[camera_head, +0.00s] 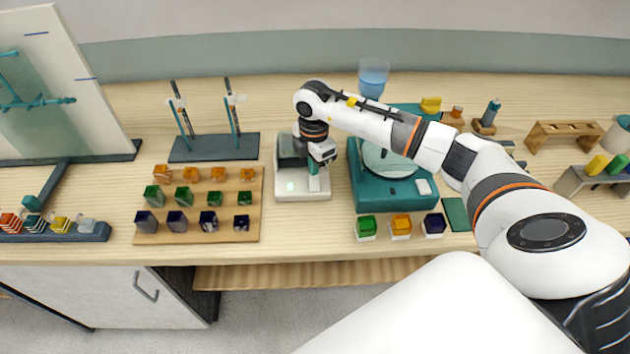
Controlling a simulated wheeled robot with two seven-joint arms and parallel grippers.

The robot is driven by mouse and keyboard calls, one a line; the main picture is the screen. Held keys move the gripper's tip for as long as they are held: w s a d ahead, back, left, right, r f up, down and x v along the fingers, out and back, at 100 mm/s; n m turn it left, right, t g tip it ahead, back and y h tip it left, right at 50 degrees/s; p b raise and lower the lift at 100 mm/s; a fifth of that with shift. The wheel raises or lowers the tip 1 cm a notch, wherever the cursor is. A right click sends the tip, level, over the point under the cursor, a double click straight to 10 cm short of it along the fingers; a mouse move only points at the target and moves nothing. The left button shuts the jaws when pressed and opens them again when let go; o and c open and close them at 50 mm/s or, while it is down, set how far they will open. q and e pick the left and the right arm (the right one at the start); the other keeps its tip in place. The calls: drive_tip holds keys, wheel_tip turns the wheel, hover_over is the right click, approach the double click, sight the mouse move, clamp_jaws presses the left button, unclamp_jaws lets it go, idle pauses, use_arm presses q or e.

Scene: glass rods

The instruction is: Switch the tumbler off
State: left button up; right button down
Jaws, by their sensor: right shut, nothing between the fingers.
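My right gripper (314,184) is shut and empty, pointing down over the right front part of this machine. I cannot tell whether its fingertips touch the machine. The gripper and wrist hide part of the machine's top and right side. My left gripper is not in view.
Right of it stands a teal machine (375,193) with a round plate and a white button. A wooden tray (250,223) of coloured blocks lies to the left. Behind that is a dark stand (215,147) with rods. Three coloured blocks sit at the front edge.

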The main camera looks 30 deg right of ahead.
sight(313, 178)
drive_tip(key=shift+f+b, duration=0.65)
drive_tip(key=shift+f, duration=0.3)
idle(0.6)
drive_tip(key=shift+r+p, duration=2.8)
drive_tip(key=shift+r, duration=0.8)
drive_tip(key=shift+a+f, duration=0.1)
drive_tip(key=shift+f, duration=0.05)
